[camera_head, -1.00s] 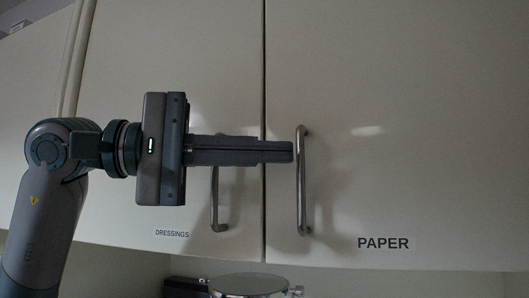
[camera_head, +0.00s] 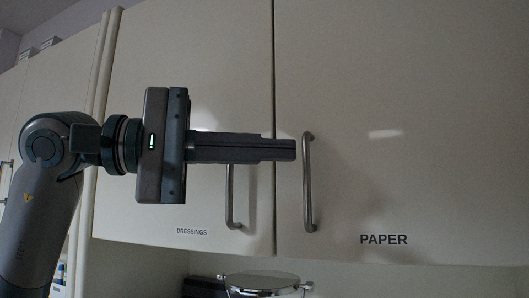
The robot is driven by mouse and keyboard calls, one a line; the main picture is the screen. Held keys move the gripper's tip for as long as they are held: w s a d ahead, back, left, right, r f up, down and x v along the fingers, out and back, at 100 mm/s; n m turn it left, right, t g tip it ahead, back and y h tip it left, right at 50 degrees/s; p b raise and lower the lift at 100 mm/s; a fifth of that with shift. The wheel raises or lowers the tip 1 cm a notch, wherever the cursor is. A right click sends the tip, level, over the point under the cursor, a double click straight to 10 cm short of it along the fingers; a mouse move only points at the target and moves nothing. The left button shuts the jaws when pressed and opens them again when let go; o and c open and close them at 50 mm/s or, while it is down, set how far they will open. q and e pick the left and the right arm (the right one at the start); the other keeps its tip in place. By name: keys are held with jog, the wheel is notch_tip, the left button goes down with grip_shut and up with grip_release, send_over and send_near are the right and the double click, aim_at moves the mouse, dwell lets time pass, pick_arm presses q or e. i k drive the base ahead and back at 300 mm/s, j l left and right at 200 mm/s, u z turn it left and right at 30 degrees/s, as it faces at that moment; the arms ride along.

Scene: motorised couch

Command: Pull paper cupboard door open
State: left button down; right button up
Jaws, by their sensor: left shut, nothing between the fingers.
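The paper cupboard door (camera_head: 420,130) is a cream panel on the right, labelled PAPER. It appears shut, in line with the door beside it. Its handle (camera_head: 308,190) is a vertical metal bar near its left edge. My left gripper (camera_head: 294,150) comes in from the left, with its fingers pointing right and pressed together. Its fingertips are just left of the handle's upper part, with a small gap in the picture. I cannot tell their depth relative to the bar. Nothing is between the fingers. My right gripper is not in view.
The dressings door (camera_head: 130,190) adjoins on the left, and its handle (camera_head: 230,205) is partly hidden behind my left gripper. Below the cupboards stands a round-topped metal object (camera_head: 262,281). More cream cupboard fronts stand at far left.

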aim_at(408, 121)
jog(key=j, duration=0.15)
jog(key=z, duration=0.75)
jog(key=i, duration=0.05)
